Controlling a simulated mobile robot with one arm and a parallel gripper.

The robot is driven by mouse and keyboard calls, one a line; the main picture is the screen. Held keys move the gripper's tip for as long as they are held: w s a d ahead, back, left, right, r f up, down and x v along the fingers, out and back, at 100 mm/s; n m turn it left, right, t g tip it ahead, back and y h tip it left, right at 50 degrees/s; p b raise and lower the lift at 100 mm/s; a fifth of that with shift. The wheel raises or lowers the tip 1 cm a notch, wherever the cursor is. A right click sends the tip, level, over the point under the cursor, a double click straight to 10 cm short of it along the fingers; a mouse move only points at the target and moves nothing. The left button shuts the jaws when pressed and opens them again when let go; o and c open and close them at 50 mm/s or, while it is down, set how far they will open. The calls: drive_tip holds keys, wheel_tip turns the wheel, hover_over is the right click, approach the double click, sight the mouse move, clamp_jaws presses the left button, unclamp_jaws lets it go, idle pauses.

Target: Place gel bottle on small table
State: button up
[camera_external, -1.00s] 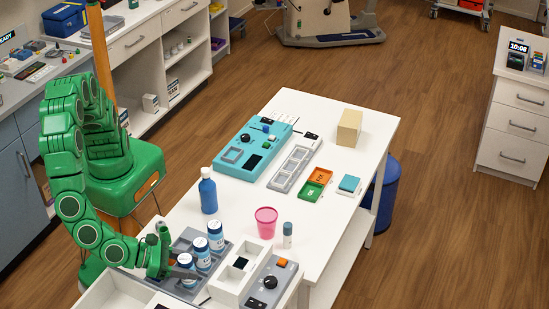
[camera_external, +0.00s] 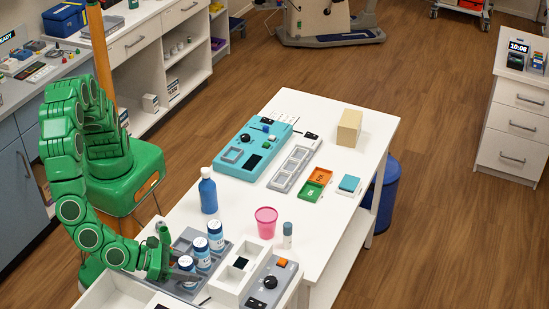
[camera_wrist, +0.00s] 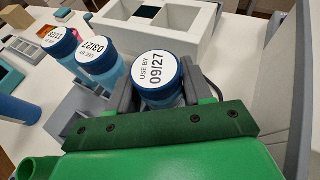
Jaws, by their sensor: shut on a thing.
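Three blue bottles with dated white lids stand in a row at a grey rack (camera_external: 177,290). My gripper (camera_wrist: 158,92) is shut on the nearest bottle (camera_wrist: 155,72), whose lid reads "USE BY 09/27". One finger lies on each side below the cap. In the external view the held bottle (camera_external: 186,267) is upright at the rack, its lower part hidden by my gripper (camera_external: 176,272). The other two are the middle bottle (camera_external: 202,252) and the far bottle (camera_external: 215,236). All of these are on a white table (camera_external: 310,222).
A taller blue bottle (camera_external: 208,192) and a pink cup (camera_external: 266,222) stand beyond the rack. A white divided box (camera_external: 232,284) and grey control panel (camera_external: 273,288) are to the right. A teal device (camera_external: 238,158) stands farther back. The table's right side has bare room.

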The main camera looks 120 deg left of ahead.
drive_tip(key=o, duration=1.3)
drive_tip(key=shift+r, duration=0.5)
drive_tip(key=r, duration=0.6)
drive_tip(key=shift+w+a+r, duration=0.25)
drive_tip(key=shift+w+r, duration=0.1)
drive_tip(key=w+a+r+m+h, duration=0.1)
drive_tip(key=w+a+r, duration=0.2)
drive_tip(key=w+a, duration=0.4)
drive_tip(key=w+a+r+m+t+h, duration=0.1)
drive_tip(key=w+a+r, duration=0.3)
drive_tip(key=a, duration=0.9)
drive_tip(key=w, duration=0.3)
drive_tip(key=shift+w+a+r, duration=0.25)
drive_tip(key=shift+r, duration=0.05)
